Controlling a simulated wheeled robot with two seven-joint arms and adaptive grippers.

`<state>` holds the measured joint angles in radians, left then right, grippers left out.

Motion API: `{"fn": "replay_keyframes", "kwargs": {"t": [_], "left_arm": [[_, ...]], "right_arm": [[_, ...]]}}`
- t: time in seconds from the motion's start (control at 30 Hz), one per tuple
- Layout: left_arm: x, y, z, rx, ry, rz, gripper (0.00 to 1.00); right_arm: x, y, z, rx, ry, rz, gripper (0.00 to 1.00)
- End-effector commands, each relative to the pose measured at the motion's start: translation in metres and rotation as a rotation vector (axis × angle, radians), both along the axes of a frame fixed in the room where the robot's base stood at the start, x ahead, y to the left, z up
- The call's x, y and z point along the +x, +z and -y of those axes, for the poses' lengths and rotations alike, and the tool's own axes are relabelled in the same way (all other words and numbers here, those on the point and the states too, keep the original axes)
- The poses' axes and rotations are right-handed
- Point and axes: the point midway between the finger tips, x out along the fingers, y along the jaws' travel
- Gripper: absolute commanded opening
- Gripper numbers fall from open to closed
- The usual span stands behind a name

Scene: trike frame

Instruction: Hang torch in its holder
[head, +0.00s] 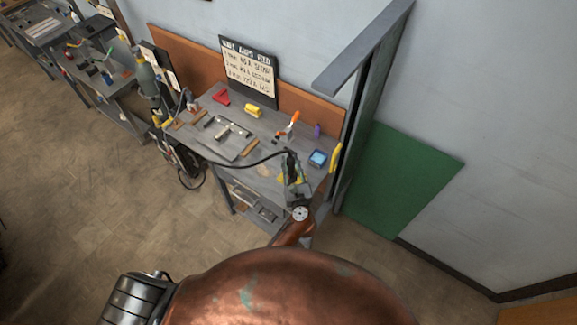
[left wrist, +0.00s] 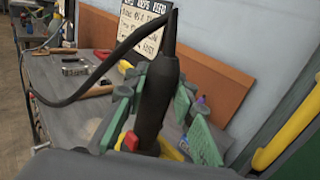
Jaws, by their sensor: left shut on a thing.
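The torch is a black, tapered handle with a black cable. In the left wrist view the torch (left wrist: 160,92) stands upright between the green fingers of my left gripper (left wrist: 158,125), which is shut on it. In the head view my left gripper (head: 291,172) is over the front right part of the bench, and the torch is small and partly hidden there. The cable runs left from it. A yellow curved piece (head: 335,158) is at the bench's right end, right of my gripper; I cannot tell whether it is the holder. My right gripper is not in view.
The grey workbench (head: 215,155) carries hammers, a yellow block (head: 253,110), an orange-handled tool (head: 289,126) and a blue box (head: 318,158). A lettered sign (head: 249,71) stands behind. A grey post (head: 362,125) rises at the right, beside a green panel (head: 400,180).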

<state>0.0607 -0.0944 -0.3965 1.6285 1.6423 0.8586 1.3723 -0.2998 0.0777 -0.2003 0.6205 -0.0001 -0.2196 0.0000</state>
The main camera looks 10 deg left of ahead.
Motion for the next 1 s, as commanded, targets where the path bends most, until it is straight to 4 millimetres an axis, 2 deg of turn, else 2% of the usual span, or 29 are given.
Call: {"fn": "replay_keyframes", "kwargs": {"t": [0.4, 1.0], "left_arm": [[0.0017, 0.0021, 0.0008, 0.000, -0.001, 0.003, 0.00], [0.0015, -0.0056, 0.0007, -0.001, -0.001, 0.004, 0.00]], "right_arm": [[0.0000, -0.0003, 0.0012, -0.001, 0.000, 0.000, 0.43], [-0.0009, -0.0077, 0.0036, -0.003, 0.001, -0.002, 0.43]]}}
